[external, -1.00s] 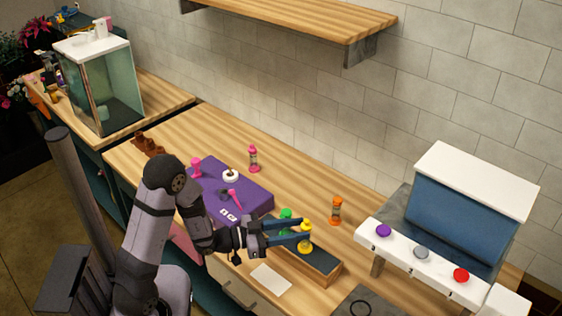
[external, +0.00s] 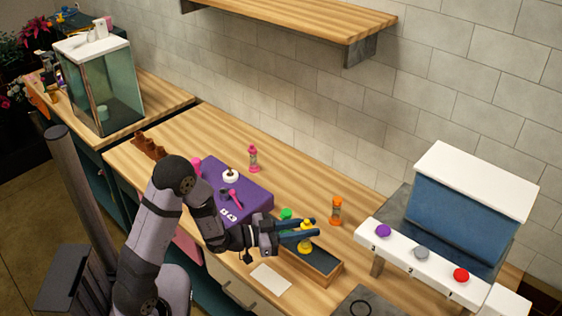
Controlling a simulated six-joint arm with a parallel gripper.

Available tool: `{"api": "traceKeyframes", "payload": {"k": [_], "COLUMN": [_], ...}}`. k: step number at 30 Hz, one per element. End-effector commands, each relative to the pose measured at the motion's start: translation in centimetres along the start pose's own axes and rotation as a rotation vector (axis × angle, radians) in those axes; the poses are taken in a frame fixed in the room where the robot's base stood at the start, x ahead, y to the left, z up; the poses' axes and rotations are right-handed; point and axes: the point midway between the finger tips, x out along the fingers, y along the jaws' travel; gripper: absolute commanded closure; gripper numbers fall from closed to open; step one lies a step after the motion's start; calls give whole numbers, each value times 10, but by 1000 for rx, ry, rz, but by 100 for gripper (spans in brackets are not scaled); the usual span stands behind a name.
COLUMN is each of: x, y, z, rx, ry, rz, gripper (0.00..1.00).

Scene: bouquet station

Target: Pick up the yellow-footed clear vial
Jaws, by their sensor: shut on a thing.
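The yellow-footed clear vial (external: 305,247) stands upright at the dark-topped wooden tray (external: 325,262), with yellow showing above and below my fingers. My gripper (external: 304,231) is shut on the vial around its middle, and the fingers hide its clear body. I cannot tell whether its foot touches the tray. A green-capped vial (external: 286,214) is just behind my fingers, mostly hidden by them.
An orange vial (external: 336,211) stands to the right and a pink one (external: 253,158) farther back. A purple block (external: 245,196) with small items lies left of the tray. A white-and-blue station with knobs (external: 421,252) is at the right.

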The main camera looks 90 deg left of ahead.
Motion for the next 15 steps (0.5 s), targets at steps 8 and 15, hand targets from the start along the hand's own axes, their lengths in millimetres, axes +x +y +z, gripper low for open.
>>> {"api": "traceKeyframes", "payload": {"k": [8, 15], "x": [0, 0], "y": [0, 0], "z": [-3, -13], "rx": [2, 2], "ry": [4, 6], "rz": [0, 0], "gripper": [100, 100]}}
